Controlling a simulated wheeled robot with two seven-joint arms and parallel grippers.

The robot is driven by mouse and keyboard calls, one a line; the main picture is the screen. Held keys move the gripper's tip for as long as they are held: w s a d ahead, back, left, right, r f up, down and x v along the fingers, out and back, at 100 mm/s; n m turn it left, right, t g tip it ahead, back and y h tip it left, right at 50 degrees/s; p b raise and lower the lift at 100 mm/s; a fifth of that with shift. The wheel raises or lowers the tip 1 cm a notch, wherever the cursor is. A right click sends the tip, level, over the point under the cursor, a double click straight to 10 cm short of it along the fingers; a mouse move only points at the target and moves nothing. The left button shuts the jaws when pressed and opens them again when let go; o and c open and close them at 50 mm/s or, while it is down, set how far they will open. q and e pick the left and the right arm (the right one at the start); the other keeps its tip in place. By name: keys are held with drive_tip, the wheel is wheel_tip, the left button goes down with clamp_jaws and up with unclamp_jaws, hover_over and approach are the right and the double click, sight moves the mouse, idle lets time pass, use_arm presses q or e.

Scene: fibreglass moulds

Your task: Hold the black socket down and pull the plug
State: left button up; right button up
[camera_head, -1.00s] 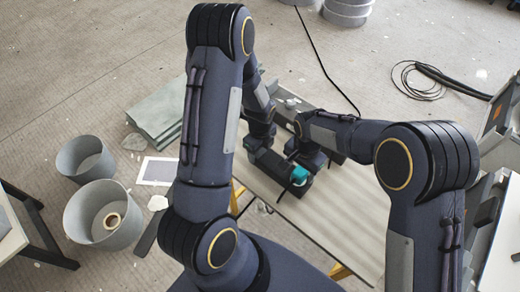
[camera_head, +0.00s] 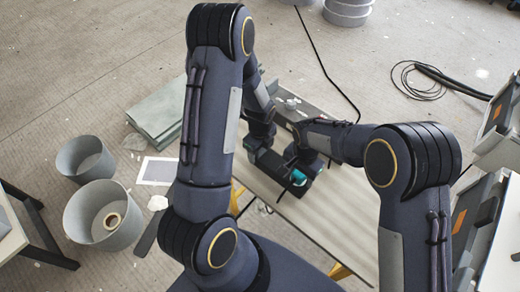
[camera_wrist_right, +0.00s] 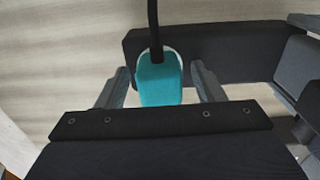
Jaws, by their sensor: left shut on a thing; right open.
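The teal plug (camera_head: 299,177) is on the worktable in the head view, mostly covered by my grippers. In the right wrist view, the teal plug (camera_wrist_right: 159,82) stands between the two fingers of my right gripper (camera_wrist_right: 160,88), with a black cable leading up from it. Gaps show on both sides of the plug, so the fingers are open around it. In the head view my right gripper (camera_head: 305,166) is beside the plug. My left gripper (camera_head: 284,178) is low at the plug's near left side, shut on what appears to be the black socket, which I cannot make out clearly.
The pale worktable top (camera_head: 325,222) is clear toward the front right. A dark tray (camera_head: 312,107) with small pale pieces lies at the table's far end. Grey buckets (camera_head: 85,158) and green-grey slabs (camera_head: 157,108) are on the floor at left. Grey cases stand at right.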

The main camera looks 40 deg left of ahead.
idle(0.4)
clamp_jaws()
drive_tip(key=shift+r, duration=3.05)
drive_tip(key=shift+r, duration=0.1)
drive_tip(key=shift+r, duration=2.4)
use_arm(q)
drive_tip(key=o, duration=1.4)
wheel_tip(320, 180, up, 12)
drive_tip(key=shift+r, duration=0.1)
